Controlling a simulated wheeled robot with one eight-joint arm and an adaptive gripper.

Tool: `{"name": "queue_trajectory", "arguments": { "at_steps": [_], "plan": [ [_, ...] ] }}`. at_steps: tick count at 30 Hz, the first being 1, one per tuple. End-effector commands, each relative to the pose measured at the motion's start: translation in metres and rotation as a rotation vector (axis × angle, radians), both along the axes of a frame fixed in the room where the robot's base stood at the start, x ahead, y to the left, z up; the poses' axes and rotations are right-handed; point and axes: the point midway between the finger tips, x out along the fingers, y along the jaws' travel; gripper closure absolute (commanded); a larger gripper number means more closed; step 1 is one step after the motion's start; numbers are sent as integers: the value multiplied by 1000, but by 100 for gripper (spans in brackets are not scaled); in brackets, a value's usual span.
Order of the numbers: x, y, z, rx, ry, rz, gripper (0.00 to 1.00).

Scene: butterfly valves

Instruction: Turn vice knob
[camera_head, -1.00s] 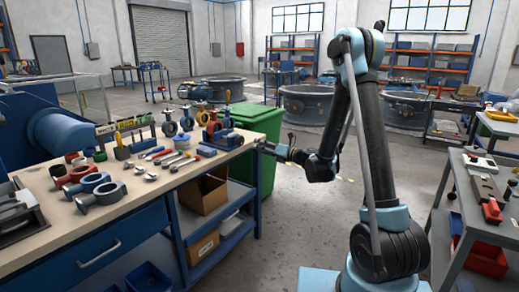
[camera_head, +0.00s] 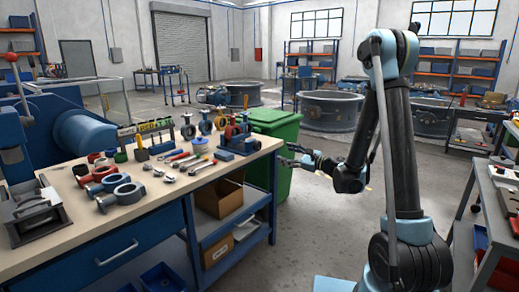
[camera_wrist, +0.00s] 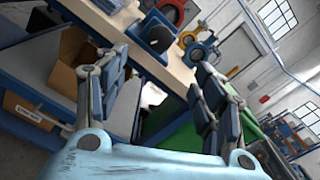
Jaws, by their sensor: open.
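A blue vice (camera_head: 236,140) stands at the near right end of the workbench (camera_head: 150,212). It shows in the wrist view as a dark blue block (camera_wrist: 152,36) at the bench edge, beyond my fingers. Its knob is too small to make out clearly. My gripper (camera_head: 292,156) is open and empty, just right of the bench corner and apart from the vice. In the wrist view the two fingers stand wide apart, with the bench edge between them.
Ring-shaped valve parts (camera_head: 121,191) and hand tools lie on the bench. Cardboard boxes (camera_head: 219,197) sit on its shelf. A green bin (camera_head: 276,128) stands behind the bench corner. Another workbench (camera_head: 505,190) is at the right. The floor between is clear.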

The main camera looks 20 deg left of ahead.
Motion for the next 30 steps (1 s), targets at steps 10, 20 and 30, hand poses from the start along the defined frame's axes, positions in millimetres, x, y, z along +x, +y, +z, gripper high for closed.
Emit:
{"name": "queue_trajectory", "arguments": {
  "at_steps": [10,20,30],
  "plan": [
    [20,51,0,1,3,2,38],
    [42,104,0,1,3,2,38],
    [61,147,0,2,4,0,38]
  ]
}}
